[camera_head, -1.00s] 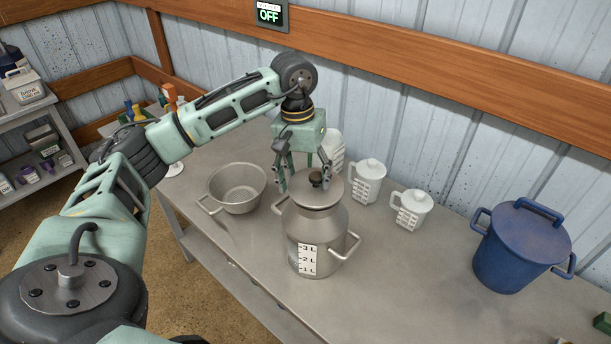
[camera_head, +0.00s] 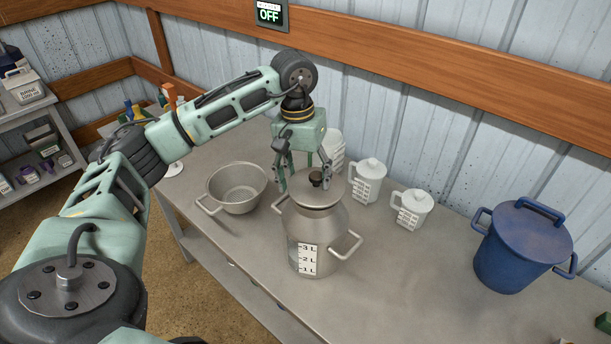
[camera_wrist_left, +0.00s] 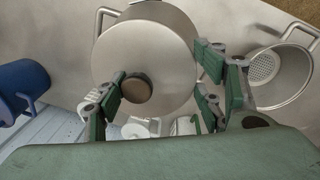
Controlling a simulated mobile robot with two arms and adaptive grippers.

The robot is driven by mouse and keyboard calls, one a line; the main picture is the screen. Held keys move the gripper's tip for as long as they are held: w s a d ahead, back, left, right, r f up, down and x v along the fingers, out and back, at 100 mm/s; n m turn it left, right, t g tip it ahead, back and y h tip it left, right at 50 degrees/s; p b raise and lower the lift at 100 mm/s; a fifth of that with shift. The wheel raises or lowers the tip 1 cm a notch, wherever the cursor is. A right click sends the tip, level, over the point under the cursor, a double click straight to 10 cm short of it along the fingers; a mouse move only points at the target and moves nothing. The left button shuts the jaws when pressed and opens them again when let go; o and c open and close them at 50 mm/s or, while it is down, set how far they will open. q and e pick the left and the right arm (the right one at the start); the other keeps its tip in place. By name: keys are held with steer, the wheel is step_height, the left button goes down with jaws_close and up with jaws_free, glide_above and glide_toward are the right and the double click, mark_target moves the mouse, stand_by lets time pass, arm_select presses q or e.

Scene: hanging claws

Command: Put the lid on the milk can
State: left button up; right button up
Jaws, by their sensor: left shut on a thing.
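The milk can (camera_head: 318,240) is a grey metal can with side handles and a litre scale, upright on the bench. The round metal lid (camera_head: 318,197), with a dark knob (camera_head: 316,178), lies level over the can's mouth; I cannot tell whether it is fully seated. My left gripper (camera_head: 304,183) points down at the lid's far side and is shut on it. In the left wrist view the gripper (camera_wrist_left: 160,88) has one finger beside the brown knob (camera_wrist_left: 137,88) and the others at the edge of the lid (camera_wrist_left: 145,55). My right gripper is not in view.
A metal strainer bowl (camera_head: 237,190) stands left of the can. White measuring jugs (camera_head: 368,182) stand behind it, towards the wall. A blue lidded pot (camera_head: 521,250) is at the right. The bench (camera_head: 410,290) in front and to the right of the can is clear.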

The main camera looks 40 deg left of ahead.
arm_select(q)
steer(key=shift+f+b, duration=0.65)
steer(key=shift+f, duration=0.15)
steer(key=o, duration=1.6)
steer(key=shift+r, duration=0.1)
steer(key=r, duration=0.8)
steer(key=a+r, duration=0.1)
steer(key=r, duration=0.2)
steer(key=shift+s+r, duration=0.2)
steer(key=shift+r, duration=0.2)
